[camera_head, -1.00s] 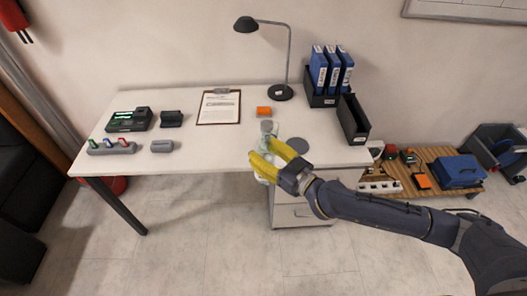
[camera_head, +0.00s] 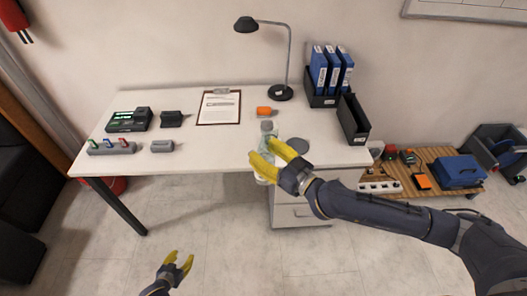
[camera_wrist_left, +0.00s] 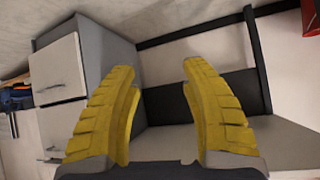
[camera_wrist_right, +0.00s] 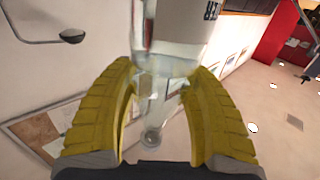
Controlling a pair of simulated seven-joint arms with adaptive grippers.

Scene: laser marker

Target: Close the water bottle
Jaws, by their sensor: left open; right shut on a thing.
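My right gripper (camera_head: 266,160) is shut on a clear, see-through water bottle (camera_head: 272,145) at the table's front edge. In the right wrist view the bottle (camera_wrist_right: 180,20) has a pale label with dark letters and narrows between the yellow fingers (camera_wrist_right: 158,95). A small round grey end (camera_wrist_right: 152,138) shows at its narrow part. A grey round top (camera_head: 267,126) also shows in the head view; I cannot tell whether it is seated or open. My left gripper (camera_head: 178,258) is open and empty, low in front of the table and well apart from the bottle.
A drawer unit (camera_head: 300,215) stands below. The floor around my left gripper is clear.

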